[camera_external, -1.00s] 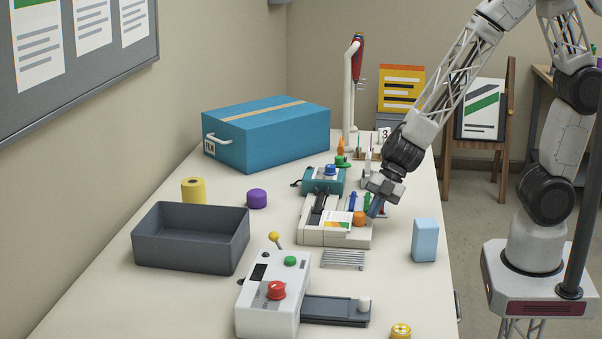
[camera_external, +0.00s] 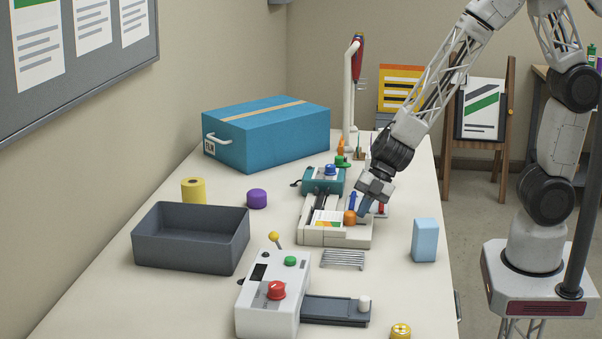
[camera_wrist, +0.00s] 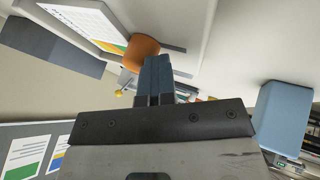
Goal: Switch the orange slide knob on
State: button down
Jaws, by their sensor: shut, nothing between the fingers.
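The orange slide knob (camera_external: 350,217) sits on the front right part of the cream laminator (camera_external: 352,237). In the wrist view the knob (camera_wrist: 141,50) stands at a dark slot in the pale surface. My gripper (camera_external: 361,214) is shut and empty, pointing down, with its blue fingertips just right of the knob. In the wrist view the fingertips (camera_wrist: 155,66) appear against the knob's side; I cannot tell for certain whether they touch. A printed sheet (camera_external: 328,219) with a green and orange corner lies left of the knob.
A teal device (camera_external: 323,182) is behind the laminator. A light blue block (camera_external: 425,240) stands to the right, and a white control box (camera_external: 268,310) with a red button is in front. Table around the block is clear.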

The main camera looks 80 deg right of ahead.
jog(key=shift+s+d+r, duration=0.1)
jog(key=shift+s+d, duration=0.1)
jog(key=shift+s, duration=0.85)
jog(key=shift+s+d+r, duration=0.1)
jog(key=shift+s+d, duration=0.05)
jog(key=shift+s, duration=0.85)
jog(key=v, duration=0.9)
jog(key=shift+d+r, duration=0.2)
jog(key=shift+r, duration=0.05)
jog(key=shift+s, duration=0.1)
